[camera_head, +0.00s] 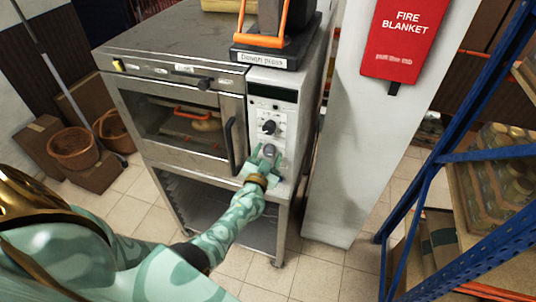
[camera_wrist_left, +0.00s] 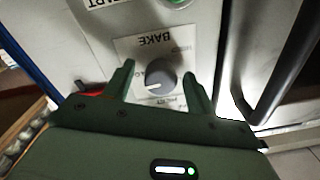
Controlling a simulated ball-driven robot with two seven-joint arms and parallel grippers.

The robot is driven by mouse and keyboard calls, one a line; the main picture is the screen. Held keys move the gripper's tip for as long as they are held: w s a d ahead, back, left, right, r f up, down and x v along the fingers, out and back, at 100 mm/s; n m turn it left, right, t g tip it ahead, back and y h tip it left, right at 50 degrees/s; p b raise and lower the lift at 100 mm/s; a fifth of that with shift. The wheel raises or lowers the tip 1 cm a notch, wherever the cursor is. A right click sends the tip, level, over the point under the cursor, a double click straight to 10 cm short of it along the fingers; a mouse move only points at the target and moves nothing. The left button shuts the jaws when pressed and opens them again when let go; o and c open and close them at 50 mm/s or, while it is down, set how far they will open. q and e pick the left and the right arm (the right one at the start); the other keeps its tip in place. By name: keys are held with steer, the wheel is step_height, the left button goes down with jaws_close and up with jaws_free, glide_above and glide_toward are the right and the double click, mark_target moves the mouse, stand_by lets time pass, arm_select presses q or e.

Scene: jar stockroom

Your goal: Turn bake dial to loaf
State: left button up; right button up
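The bake dial (camera_wrist_left: 161,76) is a round grey knob on a pale label plate marked BAKE, seen upside down in the left wrist view. A white pointer mark on it points to the left in that view; the small position words are too blurred to read surely. My left gripper (camera_wrist_left: 160,72) has one finger on each side of the knob, with visible gaps, so it is open around it. In the head view my left gripper (camera_head: 268,152) is at the lower knob of the oven's (camera_head: 170,100) control panel, and partly hides it. My right gripper is not in view.
Another dark dial (camera_head: 270,127) sits just above on the panel. The oven door handle (camera_head: 230,145) stands close to the left of the gripper. A white pillar with a red fire blanket (camera_head: 404,38) and a blue shelf rack (camera_head: 460,130) stand to the right.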

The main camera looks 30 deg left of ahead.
arm_select(q)
steer(key=shift+r, duration=0.1)
steer(key=shift+s+d+p, duration=0.1)
steer(key=shift+s+p, duration=0.15)
steer(key=shift+p, duration=0.05)
steer(key=p+v, duration=0.6)
steer(key=v, duration=0.9)
steer(key=shift+s, duration=0.35)
steer(key=shift+d, duration=0.1)
